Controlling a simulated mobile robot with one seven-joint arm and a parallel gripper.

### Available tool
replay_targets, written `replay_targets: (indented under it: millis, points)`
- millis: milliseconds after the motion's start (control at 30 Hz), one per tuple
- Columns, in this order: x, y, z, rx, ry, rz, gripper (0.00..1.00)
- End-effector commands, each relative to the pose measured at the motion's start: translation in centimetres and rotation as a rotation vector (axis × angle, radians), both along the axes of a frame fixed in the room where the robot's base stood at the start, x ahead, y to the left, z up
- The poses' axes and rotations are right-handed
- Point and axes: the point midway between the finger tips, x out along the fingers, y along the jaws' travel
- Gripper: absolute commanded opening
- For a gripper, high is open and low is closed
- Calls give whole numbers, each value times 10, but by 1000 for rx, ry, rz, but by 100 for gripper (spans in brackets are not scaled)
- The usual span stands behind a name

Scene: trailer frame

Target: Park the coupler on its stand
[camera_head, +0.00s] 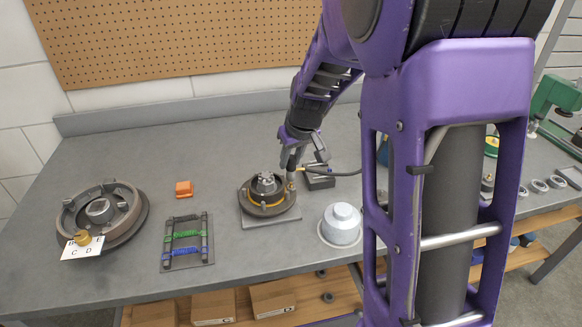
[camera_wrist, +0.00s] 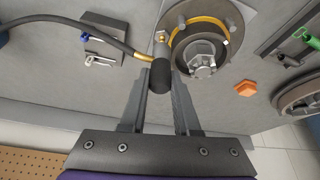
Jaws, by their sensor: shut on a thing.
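The coupler (camera_wrist: 160,72) is a black cylinder with a brass fitting, joined to a dark hose (camera_wrist: 88,25). My gripper (camera_wrist: 164,84) is shut on it; the black part sits between the fingertips. In the head view my gripper (camera_head: 291,172) is at the rim of the round hub (camera_head: 268,208), which has a yellow ring. I cannot tell whether the coupler touches the hub. A dark block (camera_wrist: 103,40) with blue and silver levers lies beside the coupler; it may be the stand. In the head view this block (camera_head: 320,183) is just right of my gripper.
A large drum (camera_head: 132,205) with a lettered card stands at left. An orange block (camera_head: 184,188), a rack with green and blue straps (camera_head: 187,238) and a white stepped cylinder (camera_head: 341,224) lie around the hub. Bare bench shows behind the hub.

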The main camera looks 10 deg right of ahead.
Motion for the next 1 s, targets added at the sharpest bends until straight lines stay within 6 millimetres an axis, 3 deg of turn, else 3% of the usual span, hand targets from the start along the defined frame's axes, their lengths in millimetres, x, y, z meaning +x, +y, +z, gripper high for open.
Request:
replay_targets:
  millis: [100, 300, 1000]
  points:
    - [1, 0, 30, 0, -6, 1, 0]
    - [1, 0, 62, 0, -2, 0, 0]
    - [0, 0, 104, 0, 0, -1, 0]
